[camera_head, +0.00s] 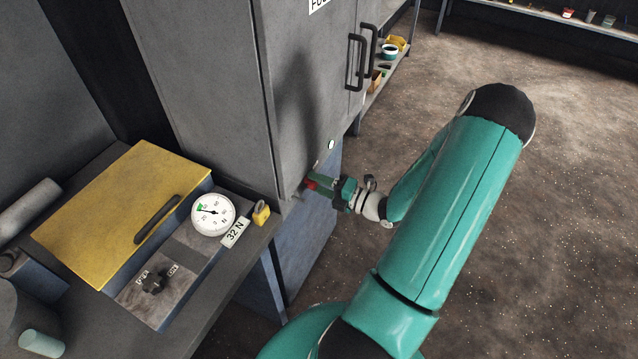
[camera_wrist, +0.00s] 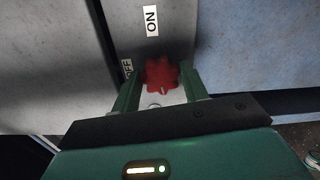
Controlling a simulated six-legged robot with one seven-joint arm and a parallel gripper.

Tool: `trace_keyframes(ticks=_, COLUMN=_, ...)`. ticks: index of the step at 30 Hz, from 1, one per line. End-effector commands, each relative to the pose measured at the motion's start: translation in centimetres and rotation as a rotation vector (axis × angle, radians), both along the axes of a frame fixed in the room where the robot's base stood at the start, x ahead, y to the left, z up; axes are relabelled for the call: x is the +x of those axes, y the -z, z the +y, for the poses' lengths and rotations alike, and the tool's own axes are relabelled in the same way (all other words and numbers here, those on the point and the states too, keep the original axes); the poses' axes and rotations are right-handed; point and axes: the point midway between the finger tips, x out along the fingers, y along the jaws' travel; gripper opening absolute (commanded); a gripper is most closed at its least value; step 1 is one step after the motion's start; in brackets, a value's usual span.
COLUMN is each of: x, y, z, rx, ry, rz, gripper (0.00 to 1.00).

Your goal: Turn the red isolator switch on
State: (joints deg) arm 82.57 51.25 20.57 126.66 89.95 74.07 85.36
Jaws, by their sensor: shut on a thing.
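The red isolator switch (camera_wrist: 161,73) is a lobed red knob on the grey cabinet side in the wrist view, between the two green fingers of my gripper (camera_wrist: 160,90). My gripper is shut on the knob. An "ON" label (camera_wrist: 151,20) is above the knob, and an "OFF" label (camera_wrist: 127,68) is at its left, partly hidden by the left finger. In the head view the red knob (camera_head: 311,185) is small at the cabinet's lower corner, with my gripper (camera_head: 318,187) on it. The knob's exact pointing direction cannot be told.
The grey cabinet (camera_head: 210,70) has dark door handles (camera_head: 358,62). Left of it, a bench holds a yellow-lidded box (camera_head: 110,205), a dial gauge (camera_head: 213,213), a black knob (camera_head: 153,282) and a yellow padlock (camera_head: 261,213). Floor to the right (camera_head: 570,150) is clear.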

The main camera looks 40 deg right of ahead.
Motion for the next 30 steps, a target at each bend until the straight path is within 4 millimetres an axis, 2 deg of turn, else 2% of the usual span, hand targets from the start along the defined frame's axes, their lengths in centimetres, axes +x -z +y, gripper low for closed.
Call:
trace_keyframes(ticks=10, x=0.0, y=-0.01, z=-0.01, rx=0.134, ry=0.0, rz=0.048, gripper=0.21)
trace_keyframes(ticks=25, x=-0.01, y=0.0, z=0.01, rx=0.154, ry=0.0, rz=0.055, gripper=0.21)
trace_keyframes(ticks=26, x=-0.01, y=0.0, z=0.01, rx=0.154, ry=0.0, rz=0.055, gripper=0.46)
trace_keyframes(ticks=28, x=-0.01, y=0.0, z=0.01, rx=0.154, ry=0.0, rz=0.055, gripper=0.59)
trace_keyframes(ticks=30, x=-0.01, y=0.0, z=0.01, rx=0.154, ry=0.0, rz=0.055, gripper=0.63)
